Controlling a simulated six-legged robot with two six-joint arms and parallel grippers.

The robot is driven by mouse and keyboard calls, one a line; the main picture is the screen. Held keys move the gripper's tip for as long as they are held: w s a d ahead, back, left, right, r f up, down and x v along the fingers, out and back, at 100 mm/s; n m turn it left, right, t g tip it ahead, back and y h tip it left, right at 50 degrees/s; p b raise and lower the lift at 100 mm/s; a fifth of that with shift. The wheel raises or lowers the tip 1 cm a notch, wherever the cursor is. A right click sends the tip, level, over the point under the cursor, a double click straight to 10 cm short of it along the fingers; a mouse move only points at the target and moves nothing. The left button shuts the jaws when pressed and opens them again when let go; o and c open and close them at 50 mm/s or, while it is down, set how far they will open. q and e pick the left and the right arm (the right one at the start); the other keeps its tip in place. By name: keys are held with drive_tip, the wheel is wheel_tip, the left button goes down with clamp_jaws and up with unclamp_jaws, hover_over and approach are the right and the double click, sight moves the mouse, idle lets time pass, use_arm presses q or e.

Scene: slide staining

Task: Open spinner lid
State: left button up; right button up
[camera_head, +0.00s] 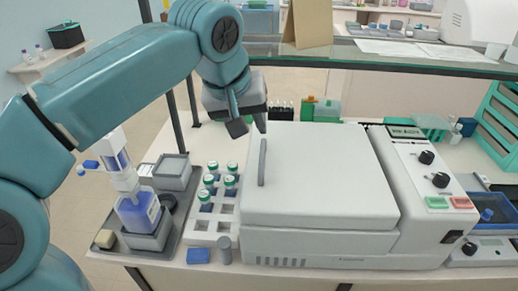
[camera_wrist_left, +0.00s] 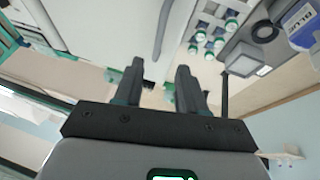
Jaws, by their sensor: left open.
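The spinner is a white box-shaped machine (camera_head: 330,245) in the middle of the bench in the head view. Its lid (camera_head: 320,170) looks shut. A grey bar handle (camera_head: 262,163) stands along the lid's left side. In the left wrist view the handle (camera_wrist_left: 163,30) and the white lid (camera_wrist_left: 105,30) show at the top. My left gripper (camera_head: 250,125) is open and empty, above and behind the lid's back left corner, apart from the handle. Its two dark fingers show spread in the left wrist view (camera_wrist_left: 160,72). My right gripper is not in view.
A control panel (camera_head: 425,175) with knobs joins the spinner's right side. A white rack (camera_head: 212,225) with several green-capped tubes stands just left of it. A grey tray (camera_head: 165,250) with a blue bottle (camera_head: 138,212) is further left. A glass shelf (camera_head: 400,62) runs behind.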

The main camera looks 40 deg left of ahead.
sight(262, 154)
use_arm(q)
drive_tip(key=x, duration=1)
drive_tip(key=shift+w+f, duration=0.15)
drive_tip(key=shift+d, duration=0.2)
drive_tip(key=shift+a, duration=0.2)
clamp_jaws()
drive_tip(key=shift+d, duration=0.1)
